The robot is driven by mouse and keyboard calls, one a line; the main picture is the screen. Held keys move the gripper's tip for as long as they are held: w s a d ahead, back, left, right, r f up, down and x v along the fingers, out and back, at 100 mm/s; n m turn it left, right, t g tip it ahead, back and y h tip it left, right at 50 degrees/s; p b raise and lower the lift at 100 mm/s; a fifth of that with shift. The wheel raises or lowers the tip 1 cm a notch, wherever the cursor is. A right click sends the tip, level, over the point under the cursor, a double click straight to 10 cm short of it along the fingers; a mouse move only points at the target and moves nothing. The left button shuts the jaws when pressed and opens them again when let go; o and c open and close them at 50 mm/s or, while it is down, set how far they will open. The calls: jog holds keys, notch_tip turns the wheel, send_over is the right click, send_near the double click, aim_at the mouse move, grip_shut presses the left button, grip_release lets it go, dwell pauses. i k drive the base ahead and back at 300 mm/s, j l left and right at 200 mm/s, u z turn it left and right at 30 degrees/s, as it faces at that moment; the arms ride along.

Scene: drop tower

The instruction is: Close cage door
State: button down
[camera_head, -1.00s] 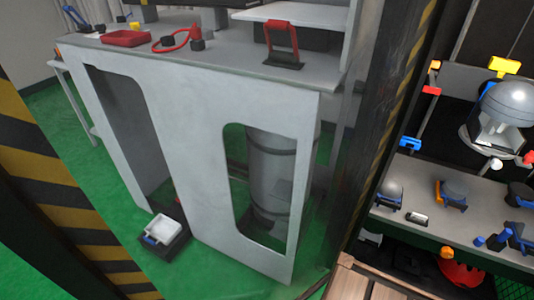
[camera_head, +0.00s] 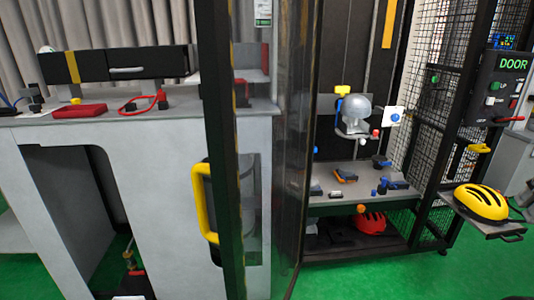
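The cage door is a clear panel (camera_head: 290,120) in a dark frame, seen at a steep angle in the middle of the head view. Its yellow handle (camera_head: 203,205) is on the left edge of the door. The door stands open, swung out to the left of the cage (camera_head: 447,120). The cage interior shows openly to the right of the door. My gripper is not in view.
A grey workbench (camera_head: 170,150) stands behind and left of the door. Inside the cage, a grey headform (camera_head: 357,122) hangs over a shelf (camera_head: 350,190). At right are a DOOR control panel (camera_head: 500,88) and a yellow helmet (camera_head: 481,202) on a small shelf. Green floor is visible in front.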

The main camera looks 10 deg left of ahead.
aim_at(212, 19)
jog(key=k+j+z, duration=0.1)
jog(key=j, duration=0.35)
jog(key=k+j+z, duration=0.1)
jog(key=k+j, duration=0.2)
jog(key=j, duration=0.15)
jog(key=k+j+z, duration=0.1)
jog(key=j, duration=0.3)
jog(key=k+j+z, duration=0.1)
jog(key=k+j, duration=0.25)
jog(key=j, duration=1.05)
jog(key=i+j+u, duration=0.25)
jog(key=k+j, duration=0.05)
jog(key=j, duration=0.05)
